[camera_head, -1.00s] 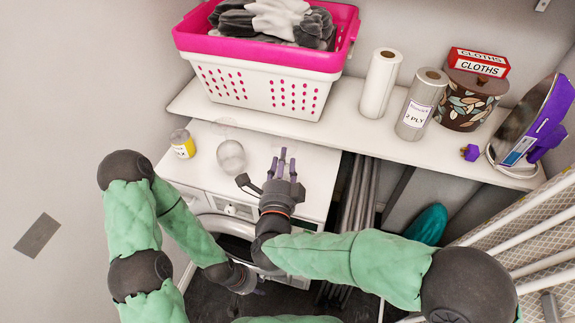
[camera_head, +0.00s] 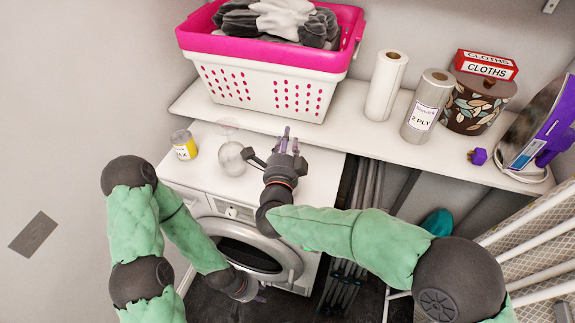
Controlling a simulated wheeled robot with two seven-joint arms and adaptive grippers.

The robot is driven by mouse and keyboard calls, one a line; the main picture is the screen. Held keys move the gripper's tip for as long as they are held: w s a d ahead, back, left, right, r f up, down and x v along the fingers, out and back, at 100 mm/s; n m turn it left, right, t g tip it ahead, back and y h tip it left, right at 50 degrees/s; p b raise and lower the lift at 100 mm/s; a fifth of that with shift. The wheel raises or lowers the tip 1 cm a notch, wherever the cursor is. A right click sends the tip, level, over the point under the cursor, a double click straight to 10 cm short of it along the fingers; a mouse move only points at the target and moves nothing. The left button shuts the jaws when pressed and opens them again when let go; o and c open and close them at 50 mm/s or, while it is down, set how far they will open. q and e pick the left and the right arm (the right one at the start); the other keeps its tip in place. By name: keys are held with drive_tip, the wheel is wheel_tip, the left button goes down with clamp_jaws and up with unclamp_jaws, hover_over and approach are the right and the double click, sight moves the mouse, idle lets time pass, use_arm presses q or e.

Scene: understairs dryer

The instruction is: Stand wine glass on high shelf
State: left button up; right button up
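The clear wine glass (camera_head: 231,158) is on the white top of the dryer; its round bowl shows with a faint disc behind it, and its exact pose is hard to make out. The high shelf (camera_head: 345,133) is the white board behind and above the dryer. My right gripper (camera_head: 286,143) is just right of the glass, its purple fingers pointing toward the shelf. They look spread and empty; a dark part at its left side comes close to the glass. My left gripper (camera_head: 254,292) hangs low in front of the dryer, its fingers too small to read.
A pink and white laundry basket (camera_head: 262,85) fills the shelf's left. Paper rolls (camera_head: 386,85), a patterned bin (camera_head: 472,105), a cloths box (camera_head: 486,65) and an iron (camera_head: 535,125) stand to its right. A yellow-labelled jar (camera_head: 184,145) is left of the glass.

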clamp_jaws()
drive_tip(key=shift+r, duration=0.15)
